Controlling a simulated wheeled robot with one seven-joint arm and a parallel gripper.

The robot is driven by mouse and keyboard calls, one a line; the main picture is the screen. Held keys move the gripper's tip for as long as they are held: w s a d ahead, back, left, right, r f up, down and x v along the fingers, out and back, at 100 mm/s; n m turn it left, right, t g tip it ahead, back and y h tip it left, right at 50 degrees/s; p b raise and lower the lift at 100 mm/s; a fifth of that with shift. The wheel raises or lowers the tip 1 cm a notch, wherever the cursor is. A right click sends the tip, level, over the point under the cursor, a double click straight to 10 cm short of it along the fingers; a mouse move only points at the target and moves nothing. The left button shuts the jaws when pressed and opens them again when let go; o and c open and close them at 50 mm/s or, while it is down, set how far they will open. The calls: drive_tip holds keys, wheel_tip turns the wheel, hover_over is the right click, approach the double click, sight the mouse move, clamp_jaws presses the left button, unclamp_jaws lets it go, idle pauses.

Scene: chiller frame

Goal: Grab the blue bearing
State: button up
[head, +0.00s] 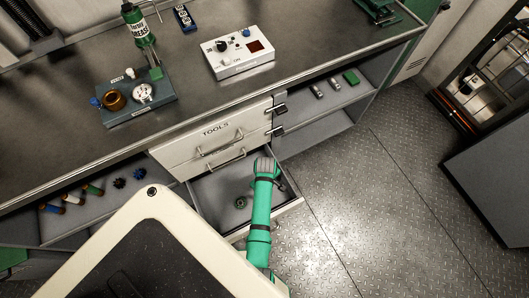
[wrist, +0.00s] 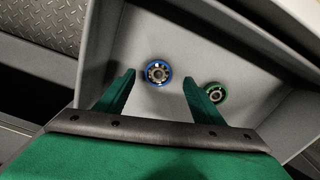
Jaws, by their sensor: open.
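The blue bearing (wrist: 157,73), a ring with a metal centre, lies flat on the floor of the open grey drawer (wrist: 200,35). In the wrist view it appears between the fingertips of my open gripper (wrist: 159,76). The fingers are empty, and the gap in height to the bearing is hard to judge. A green bearing (wrist: 215,92) lies in the same drawer, just outside the right finger. In the head view my green arm reaches over the drawer (head: 212,190). One bearing (head: 240,202) shows there; the blue one is not visible, probably behind my arm.
A white control box (head: 238,58) and a grease fixture (head: 140,100) stand on top. The patterned floor (head: 370,210) to the right is clear.

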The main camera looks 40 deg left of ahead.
drive_tip(key=shift+w+a+f, duration=0.1)
drive_tip(key=shift+a+f, duration=0.05)
drive_tip(key=shift+f, duration=1)
drive_tip(key=shift+w+a+f, duration=0.1)
drive_tip(key=shift+a+f, duration=0.05)
drive_tip(key=shift+f, duration=1)
drive_tip(key=shift+c, duration=0.3)
drive_tip(key=c, duration=1.2)
drive_tip(key=shift+o, duration=0.2)
